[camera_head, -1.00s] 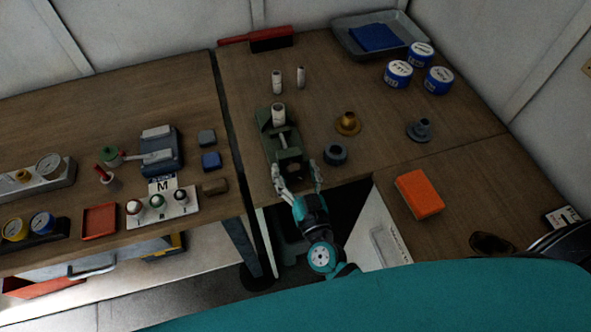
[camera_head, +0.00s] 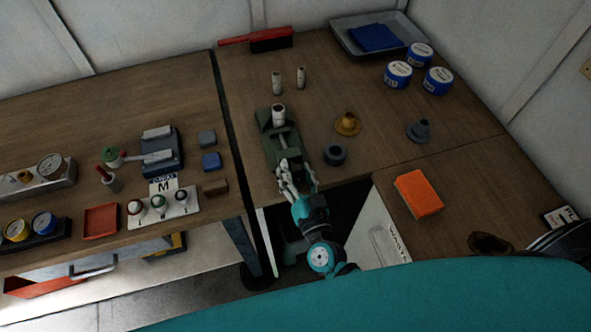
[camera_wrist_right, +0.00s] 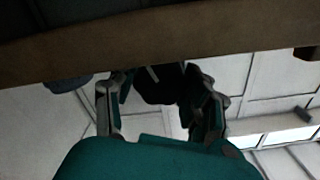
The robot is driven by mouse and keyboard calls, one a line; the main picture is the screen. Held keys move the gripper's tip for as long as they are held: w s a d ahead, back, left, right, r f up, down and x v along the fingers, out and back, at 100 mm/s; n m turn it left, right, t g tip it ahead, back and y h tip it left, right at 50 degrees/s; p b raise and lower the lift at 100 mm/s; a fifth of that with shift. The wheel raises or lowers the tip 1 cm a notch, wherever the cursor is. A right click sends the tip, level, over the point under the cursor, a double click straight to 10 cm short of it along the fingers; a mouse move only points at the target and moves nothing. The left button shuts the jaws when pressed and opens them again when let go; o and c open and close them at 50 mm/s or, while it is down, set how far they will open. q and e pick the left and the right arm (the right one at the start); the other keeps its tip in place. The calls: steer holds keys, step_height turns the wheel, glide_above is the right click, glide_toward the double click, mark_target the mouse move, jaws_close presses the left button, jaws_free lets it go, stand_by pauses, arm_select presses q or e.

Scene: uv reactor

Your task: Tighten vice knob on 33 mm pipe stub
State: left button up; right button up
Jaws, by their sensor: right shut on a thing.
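The green vice (camera_head: 284,150) stands at the front edge of the right-hand table. A white pipe stub (camera_head: 278,115) stands upright in its jaws at the far end. My right gripper (camera_head: 294,172) is at the vice's near end, shut on the vice knob. In the right wrist view, the fingers are on both sides of the dark knob (camera_wrist_right: 158,86), below the table edge. In the head view the fingers mostly hide the knob. My left gripper is not in view.
Two white stubs (camera_head: 277,83) stand behind the vice. A dark grey ring (camera_head: 335,155) and a brass flanged part (camera_head: 347,124) are to its right. An orange block (camera_head: 418,193) lies further right. A gap separates this table from the left bench (camera_head: 120,95).

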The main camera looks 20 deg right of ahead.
steer(key=shift+m, duration=0.3)
steer(key=o, duration=1.2)
steer(key=s, duration=1.2)
steer(key=shift+d, duration=0.2)
